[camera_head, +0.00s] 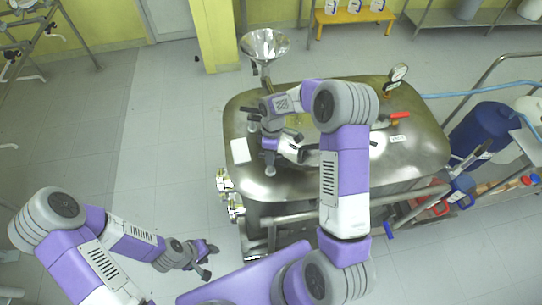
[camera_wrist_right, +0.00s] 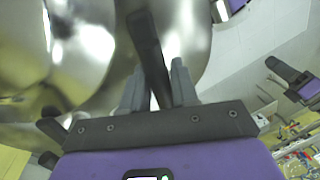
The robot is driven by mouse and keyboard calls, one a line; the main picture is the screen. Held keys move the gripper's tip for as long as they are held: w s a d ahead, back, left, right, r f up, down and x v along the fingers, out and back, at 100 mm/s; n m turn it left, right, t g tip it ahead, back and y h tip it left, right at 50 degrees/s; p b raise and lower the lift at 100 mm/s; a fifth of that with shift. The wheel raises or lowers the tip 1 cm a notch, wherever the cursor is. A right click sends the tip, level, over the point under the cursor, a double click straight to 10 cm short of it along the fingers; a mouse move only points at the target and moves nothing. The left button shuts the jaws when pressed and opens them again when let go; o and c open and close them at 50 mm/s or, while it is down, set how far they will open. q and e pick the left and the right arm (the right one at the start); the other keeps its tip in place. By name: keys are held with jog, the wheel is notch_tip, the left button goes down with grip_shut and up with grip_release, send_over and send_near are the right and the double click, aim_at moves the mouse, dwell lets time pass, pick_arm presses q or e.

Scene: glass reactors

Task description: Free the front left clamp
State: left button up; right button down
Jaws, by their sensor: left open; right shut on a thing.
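A clamp with a long black handle (camera_wrist_right: 148,42) shows close up in the right wrist view, against the shiny metal lid. My right gripper (camera_wrist_right: 153,82) is shut on this black handle, with a grey finger on each side of it. In the head view my right gripper (camera_head: 303,154) is low over the left front of the steel vessel's lid (camera_head: 270,188). My arm covers much of the clamp there, so I cannot tell whether it is fastened. My left gripper (camera_head: 211,250) is open and empty, low in front of the vessel's left side.
The floor at left is clear.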

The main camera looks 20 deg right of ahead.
jog(key=m, duration=0.3)
jog(key=m+t+b, duration=0.1)
jog(key=m, duration=0.1)
jog(key=shift+w+d+r+m+y+b, duration=0.1)
jog(key=shift+w+m+y+b, duration=0.05)
jog(key=shift+m+y+b, duration=0.2)
jog(key=shift+m, duration=0.25)
jog(key=c, duration=0.9)
grip_release()
jog(key=shift+c, duration=0.2)
notch_tip(320, 180, up, 7)
jog(key=d, duration=0.1)
jog(key=shift+w+d+r, duration=0.15)
jog(key=shift+w+d, duration=0.05)
